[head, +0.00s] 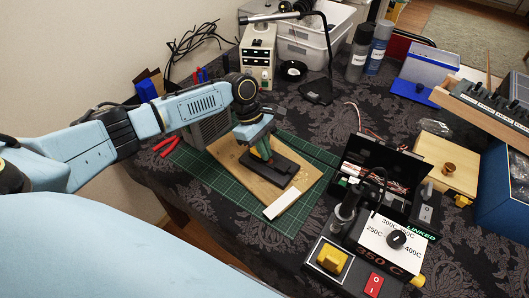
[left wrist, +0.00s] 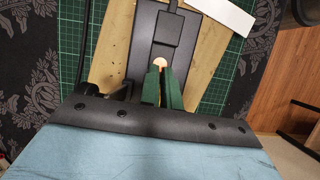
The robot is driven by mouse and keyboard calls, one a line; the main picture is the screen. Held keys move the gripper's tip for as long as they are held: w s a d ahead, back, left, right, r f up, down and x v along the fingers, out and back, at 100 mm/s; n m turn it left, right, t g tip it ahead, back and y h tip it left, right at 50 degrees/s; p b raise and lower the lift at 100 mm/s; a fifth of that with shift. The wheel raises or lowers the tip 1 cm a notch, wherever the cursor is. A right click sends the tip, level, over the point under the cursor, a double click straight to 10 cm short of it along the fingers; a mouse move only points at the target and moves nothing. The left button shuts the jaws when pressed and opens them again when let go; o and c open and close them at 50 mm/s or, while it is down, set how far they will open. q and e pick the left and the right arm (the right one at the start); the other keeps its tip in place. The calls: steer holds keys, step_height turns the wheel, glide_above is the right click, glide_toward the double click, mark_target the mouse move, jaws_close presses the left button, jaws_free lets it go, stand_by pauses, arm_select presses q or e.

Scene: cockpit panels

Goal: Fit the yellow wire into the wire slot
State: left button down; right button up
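A black device with a raised block lies on the wooden board, showing in the head view (head: 284,168) and the left wrist view (left wrist: 146,40). I cannot make out a yellow wire or the wire slot for certain. My right gripper is out of view.
An open black case (head: 380,172) and a soldering station (head: 385,245) stand to the right. A black lamp arm (head: 328,60) rises behind the board.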

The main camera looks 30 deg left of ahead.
arm_select(q)
steer(key=shift+f, duration=0.4)
steer(key=c, duration=1.4)
jaws_free()
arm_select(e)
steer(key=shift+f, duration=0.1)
arm_select(q)
steer(key=shift+r, duration=0.1)
